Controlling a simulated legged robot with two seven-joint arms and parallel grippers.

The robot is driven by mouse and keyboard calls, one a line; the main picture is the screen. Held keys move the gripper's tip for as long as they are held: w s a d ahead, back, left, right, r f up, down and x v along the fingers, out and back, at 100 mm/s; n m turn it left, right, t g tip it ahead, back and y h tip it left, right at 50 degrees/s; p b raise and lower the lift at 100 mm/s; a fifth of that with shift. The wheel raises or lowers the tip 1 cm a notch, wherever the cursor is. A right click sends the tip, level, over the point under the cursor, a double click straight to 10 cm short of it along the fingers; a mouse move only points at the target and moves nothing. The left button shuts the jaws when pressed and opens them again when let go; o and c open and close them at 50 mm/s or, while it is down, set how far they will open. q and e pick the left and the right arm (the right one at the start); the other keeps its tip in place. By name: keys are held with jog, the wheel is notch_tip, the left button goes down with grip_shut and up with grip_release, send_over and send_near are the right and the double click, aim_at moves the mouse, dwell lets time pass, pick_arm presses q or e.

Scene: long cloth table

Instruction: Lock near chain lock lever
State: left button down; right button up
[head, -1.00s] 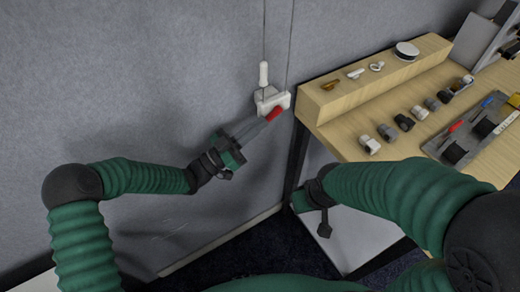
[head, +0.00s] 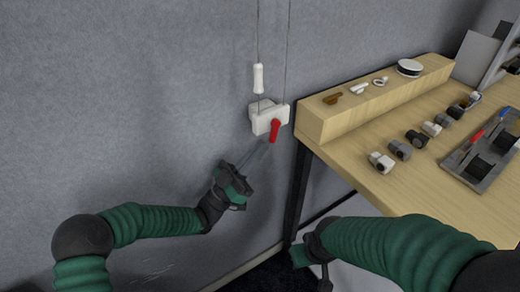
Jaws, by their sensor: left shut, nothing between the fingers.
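The chain lock is a white block (head: 266,117) on the grey wall panel, with two thin cords running up from it. Its red lever (head: 274,130) hangs from the front, pointing down and slightly left. My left gripper (head: 257,154) is shut and empty. Its thin fingers reach up and right, with the tips close below the lever; I cannot tell whether they touch it. My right gripper (head: 309,254) is low beside the table leg, and its fingers are not clear.
A white cord handle (head: 258,78) hangs above the lock. A wooden table (head: 364,181) stands to the right, with a raised wooden block (head: 322,119), several small fittings and a dark tray (head: 468,184). The wall left of the lock is clear.

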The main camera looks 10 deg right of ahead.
pick_arm(q)
jog(key=v, duration=1.6)
jog(key=shift+f+p, duration=0.15)
jog(key=shift+p, duration=0.2)
jog(key=shift+w+d, duration=0.1)
jog(key=shift+w, duration=0.05)
